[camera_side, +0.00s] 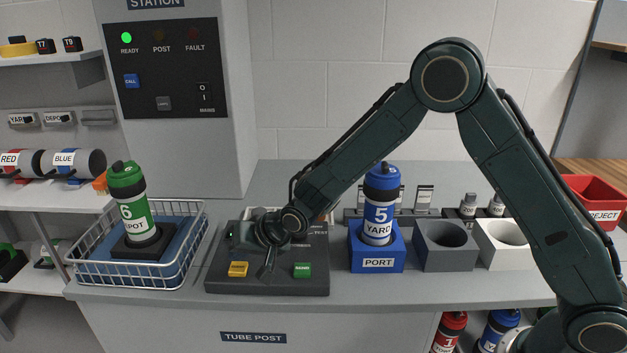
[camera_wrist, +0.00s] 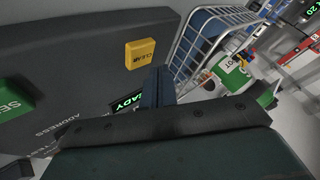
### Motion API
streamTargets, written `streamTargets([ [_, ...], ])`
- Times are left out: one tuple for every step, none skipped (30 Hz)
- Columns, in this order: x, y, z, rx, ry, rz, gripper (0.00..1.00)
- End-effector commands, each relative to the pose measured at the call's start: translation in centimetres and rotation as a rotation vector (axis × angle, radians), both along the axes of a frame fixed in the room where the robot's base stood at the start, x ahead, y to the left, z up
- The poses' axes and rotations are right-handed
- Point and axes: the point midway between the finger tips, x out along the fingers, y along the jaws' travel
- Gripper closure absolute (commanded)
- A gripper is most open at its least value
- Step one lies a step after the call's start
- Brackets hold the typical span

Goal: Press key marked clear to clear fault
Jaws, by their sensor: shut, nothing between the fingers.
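The yellow key (camera_side: 238,269) sits on the left of the dark console (camera_side: 270,285). In the wrist view the yellow key (camera_wrist: 141,53) reads CLEAR and is unobstructed. A green key (camera_side: 302,270) sits to its right. My gripper (camera_side: 267,272) is shut and empty, over the console between the two keys in the side view. In the wrist view my fingers (camera_wrist: 158,84) point towards the yellow key's side, apart from it in the picture. I cannot tell their height above the console. A lit green display (camera_wrist: 128,103), ending in ADY, is partly hidden behind my gripper.
On the wall panel (camera_side: 166,75) the READY lamp (camera_side: 126,38) is lit green; the FAULT lamp (camera_side: 194,34) is dark. A wire basket (camera_side: 140,283) with a green tube (camera_side: 128,200) stands left of the console.

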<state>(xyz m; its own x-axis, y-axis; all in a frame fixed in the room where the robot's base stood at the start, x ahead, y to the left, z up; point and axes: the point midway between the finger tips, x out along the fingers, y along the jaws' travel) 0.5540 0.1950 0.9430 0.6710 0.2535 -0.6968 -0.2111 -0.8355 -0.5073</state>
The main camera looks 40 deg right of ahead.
Motion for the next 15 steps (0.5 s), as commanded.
streamTargets([
  [0.0, 0.0, 0.4, 0.0, -0.002, -0.001, 1.0],
  [0.0, 0.0, 0.6, 0.0, -0.002, -0.001, 1.0],
  [0.0, 0.0, 0.9, 0.0, -0.001, 0.0, 1.0],
  [0.0, 0.0, 1.1, 0.0, -0.001, 0.0, 1.0],
  [0.0, 0.0, 1.3, 0.001, -0.003, 0.0, 1.0],
  [0.0, 0.0, 1.6, 0.001, -0.003, 0.0, 1.0],
  [0.0, 0.0, 1.8, 0.001, -0.003, 0.0, 1.0],
  [0.0, 0.0, 2.0, 0.001, -0.003, 0.0, 1.0],
  [0.0, 0.0, 2.3, 0.0, -0.001, 0.0, 1.0],
  [0.0, 0.0, 2.5, 0.0, -0.002, -0.001, 1.0],
  [0.0, 0.0, 2.7, 0.001, -0.003, 0.0, 1.0],
  [0.1, 0.0, 3.0, 0.001, -0.003, 0.0, 1.0],
  [0.1, 0.0, 3.2, 0.001, -0.003, 0.0, 1.0],
  [0.0, 0.0, 3.4, 0.0, -0.002, -0.001, 1.0],
  [0.0, 0.0, 3.7, 0.0, -0.001, 0.0, 1.0],
])
